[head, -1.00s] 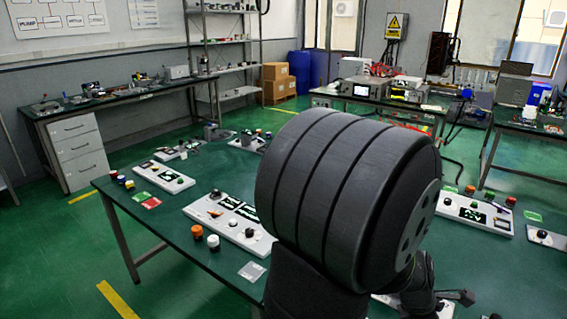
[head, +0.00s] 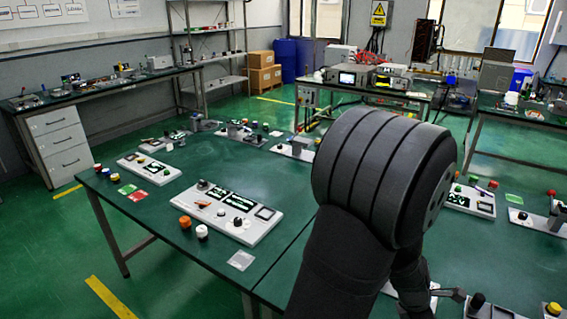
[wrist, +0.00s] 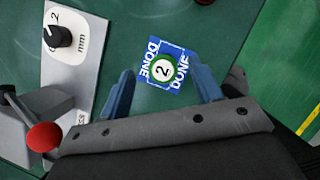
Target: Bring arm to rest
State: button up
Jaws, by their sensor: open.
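My gripper (wrist: 160,70) is open in the wrist view, its two blue fingers apart with nothing held between them. Beyond the fingertips, a round green-rimmed piece marked 2 (wrist: 163,69) sits on a blue card printed DONE (wrist: 147,73) on the green table. I cannot tell the height of the fingers above it. In the head view, my thick dark arm rises at the right of centre and hides part of the table. The gripper's fingers cannot be made out clearly there.
A grey panel with a black knob (wrist: 59,37) and a red ball-topped lever (wrist: 44,136) lie left of the gripper. In the head view, several white control panels, one at the middle (head: 230,211), orange and white buttons (head: 185,222) and small cards stand on the green table (head: 150,235).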

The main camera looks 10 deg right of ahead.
jog(key=s+r, duration=0.8)
jog(key=s, duration=0.4)
jog(key=w+a+f+m+g, duration=0.1)
jog(key=w+a+m, duration=0.1)
jog(key=w, duration=0.8)
jog(key=w+a+f+m+g+y, duration=0.1)
jog(key=w+a+f+m, duration=0.1)
jog(key=w, duration=0.8)
jog(key=shift+w+a+m, duration=0.15)
jog(key=shift+w+m, duration=0.2)
jog(key=shift+m, duration=0.45)
jog(key=shift+s+f, duration=0.1)
jog(key=s+d+r+n, duration=0.1)
jog(key=s+n, duration=0.1)
jog(key=s, duration=0.6)
jog(key=s+d+r+n+t, duration=0.1)
jog(key=s+d+n, duration=0.1)
jog(key=s, duration=0.6)
jog(key=shift+s+d+n+t+h, duration=0.25)
jog(key=shift+d+n+t+h, duration=0.05)
jog(key=shift+w, duration=0.1)
